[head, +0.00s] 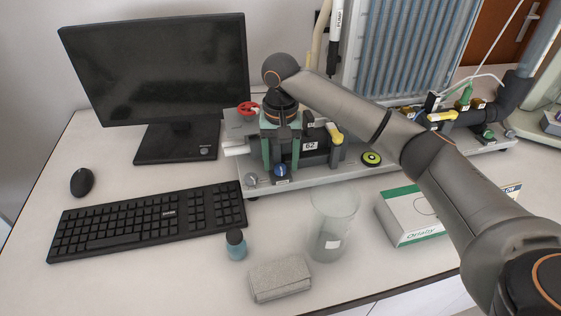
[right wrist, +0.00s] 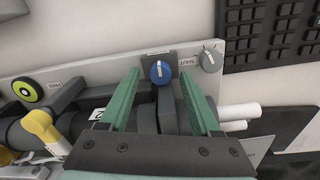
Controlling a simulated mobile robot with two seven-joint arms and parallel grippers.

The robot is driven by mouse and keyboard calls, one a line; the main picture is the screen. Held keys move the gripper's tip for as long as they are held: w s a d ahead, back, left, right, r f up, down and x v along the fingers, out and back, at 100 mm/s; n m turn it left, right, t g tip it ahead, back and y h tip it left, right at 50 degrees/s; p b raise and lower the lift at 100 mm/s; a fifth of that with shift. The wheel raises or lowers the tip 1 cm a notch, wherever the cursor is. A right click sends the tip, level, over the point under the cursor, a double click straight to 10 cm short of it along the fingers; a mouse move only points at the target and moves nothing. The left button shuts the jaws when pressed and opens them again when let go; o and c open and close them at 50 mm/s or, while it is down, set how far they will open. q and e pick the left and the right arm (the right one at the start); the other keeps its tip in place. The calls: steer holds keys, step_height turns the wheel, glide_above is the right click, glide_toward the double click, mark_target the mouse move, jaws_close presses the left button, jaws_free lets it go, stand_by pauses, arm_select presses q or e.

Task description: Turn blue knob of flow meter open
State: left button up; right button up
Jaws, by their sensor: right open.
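The blue knob (head: 281,170) sits on a small dark block at the front edge of the grey flow meter board (head: 340,186). It shows round with a white pointer line in the right wrist view (right wrist: 161,72). My right gripper (head: 281,163) is open and points down over the board at the knob. In the right wrist view its green fingers (right wrist: 162,76) stand one on each side of the knob, with a gap on both sides. Whether the tips reach down to the knob's height I cannot tell. My left gripper is not in view.
A grey knob (right wrist: 209,57) marked SHUT is beside the blue one. A yellow-green round button (head: 371,158), yellow handle (head: 334,133) and red valve wheel (head: 247,109) are nearby.

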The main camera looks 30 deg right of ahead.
mark_target(280, 167)
step_height(280, 167, up, 12)
steer(key=p, duration=0.2)
steer(key=shift+f, duration=0.15)
stand_by(0.4)
